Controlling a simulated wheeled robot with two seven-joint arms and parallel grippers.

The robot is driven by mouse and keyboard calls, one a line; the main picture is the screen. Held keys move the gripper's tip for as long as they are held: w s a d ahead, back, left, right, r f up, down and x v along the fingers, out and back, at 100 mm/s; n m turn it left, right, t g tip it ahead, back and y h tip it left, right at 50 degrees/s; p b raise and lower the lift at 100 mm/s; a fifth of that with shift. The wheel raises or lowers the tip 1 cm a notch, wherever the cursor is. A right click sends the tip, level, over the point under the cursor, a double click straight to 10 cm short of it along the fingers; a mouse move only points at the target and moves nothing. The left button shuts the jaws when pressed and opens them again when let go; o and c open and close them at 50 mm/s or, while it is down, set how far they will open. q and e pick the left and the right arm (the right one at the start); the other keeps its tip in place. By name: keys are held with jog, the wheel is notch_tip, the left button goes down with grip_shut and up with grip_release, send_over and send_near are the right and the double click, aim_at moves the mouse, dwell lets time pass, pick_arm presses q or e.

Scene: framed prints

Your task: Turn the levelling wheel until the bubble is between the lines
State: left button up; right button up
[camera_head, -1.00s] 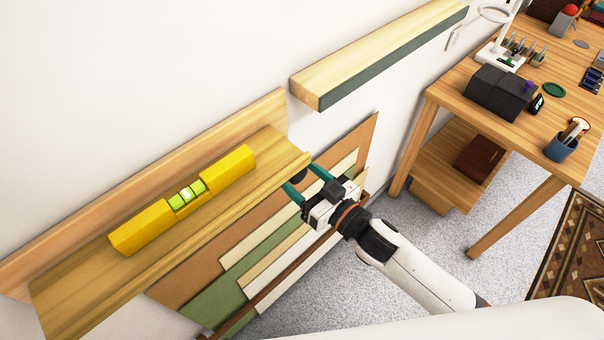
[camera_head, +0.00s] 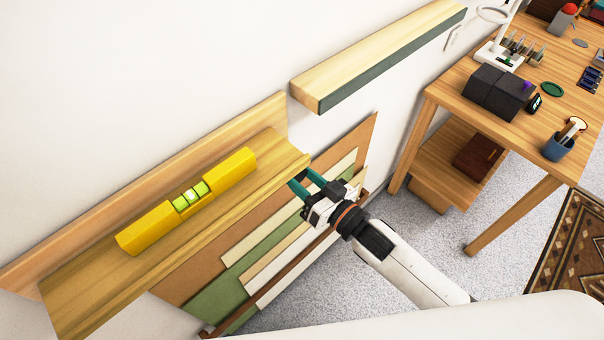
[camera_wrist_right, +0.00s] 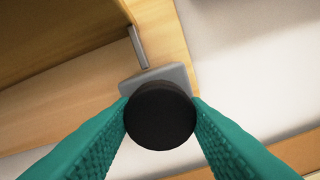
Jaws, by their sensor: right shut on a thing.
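A yellow spirit level (camera_head: 146,230) lies on the wooden ledge (camera_head: 90,285) in the head view. Its green vial (camera_head: 190,195) has a bright bubble near the middle; the lines are too small to tell the bubble's exact place between them. The dark round levelling wheel (camera_wrist_right: 160,116) shows in the right wrist view, in front of a grey bracket under the wood. My right gripper (camera_wrist_right: 160,118) is shut on the wheel, with a teal finger on each side. In the head view my right gripper (camera_head: 305,179) is at the ledge's right end, hiding the wheel. My left gripper is not in view.
A second wooden shelf (camera_head: 375,55) with a dark green front edge is on the wall above right. Several flat panels (camera_head: 245,265) lean below the ledge. A wooden desk (camera_head: 440,92) with tools stands at the right.

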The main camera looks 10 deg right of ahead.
jog(key=o, duration=1)
jog(key=shift+c, duration=0.2)
jog(key=shift+s+d+f, duration=0.1)
jog(key=shift+s+d, duration=0.15)
jog(key=shift+s, duration=0.1)
jog(key=b+v, duration=0.2)
jog(key=v, duration=0.9)
jog(key=shift+b, duration=0.3)
